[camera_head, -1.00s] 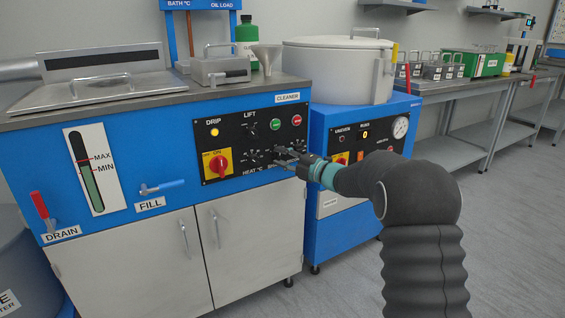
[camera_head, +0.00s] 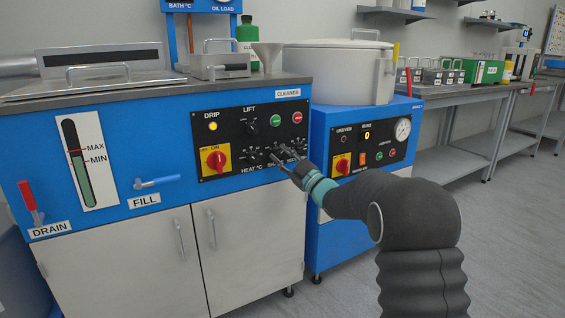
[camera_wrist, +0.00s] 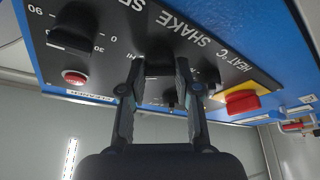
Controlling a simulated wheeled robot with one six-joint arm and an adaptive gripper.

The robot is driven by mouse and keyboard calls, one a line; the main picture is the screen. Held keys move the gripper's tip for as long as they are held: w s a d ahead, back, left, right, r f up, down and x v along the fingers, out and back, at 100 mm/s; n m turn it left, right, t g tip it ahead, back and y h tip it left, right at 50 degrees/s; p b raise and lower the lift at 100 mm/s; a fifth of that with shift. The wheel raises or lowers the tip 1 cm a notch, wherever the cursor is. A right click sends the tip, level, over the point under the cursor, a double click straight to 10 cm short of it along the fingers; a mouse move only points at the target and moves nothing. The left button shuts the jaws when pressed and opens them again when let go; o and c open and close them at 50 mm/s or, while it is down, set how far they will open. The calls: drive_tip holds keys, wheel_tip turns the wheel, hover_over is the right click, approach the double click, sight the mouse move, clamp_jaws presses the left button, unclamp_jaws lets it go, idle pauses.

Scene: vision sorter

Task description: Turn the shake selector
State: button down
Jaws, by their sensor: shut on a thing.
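The shake selector (camera_wrist: 160,66) is a black knob by the SHAKE label on the black control panel of the blue cleaner. In the wrist view it sits between the two fingers of my gripper (camera_wrist: 158,80), which is shut on it. In the head view my gripper (camera_head: 283,154) reaches the lower right of the panel (camera_head: 230,134) and largely covers the selector. The wrist view shows the panel tilted, with its lettering rotated. The pointer setting of the selector is hidden.
Close by are a black timer knob (camera_wrist: 74,28), the red-yellow switch (camera_head: 214,161), the lift knob (camera_head: 251,127), and green (camera_head: 275,121) and red (camera_head: 297,118) buttons. The yellow DRIP lamp (camera_head: 212,127) is lit. A second blue machine (camera_head: 318,150) stands right, behind my arm.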

drive_tip(key=shift+f+m+t+b, duration=0.1)
drive_tip(key=shift+m+t+b, duration=0.25)
drive_tip(key=shift+m, duration=0.35)
drive_tip(key=shift+t, duration=0.25)
drive_tip(key=c, duration=0.8)
unclamp_jaws()
drive_tip(key=shift+h, duration=0.3)
drive_tip(key=shift+d, duration=0.1)
drive_tip(key=v, duration=1.2)
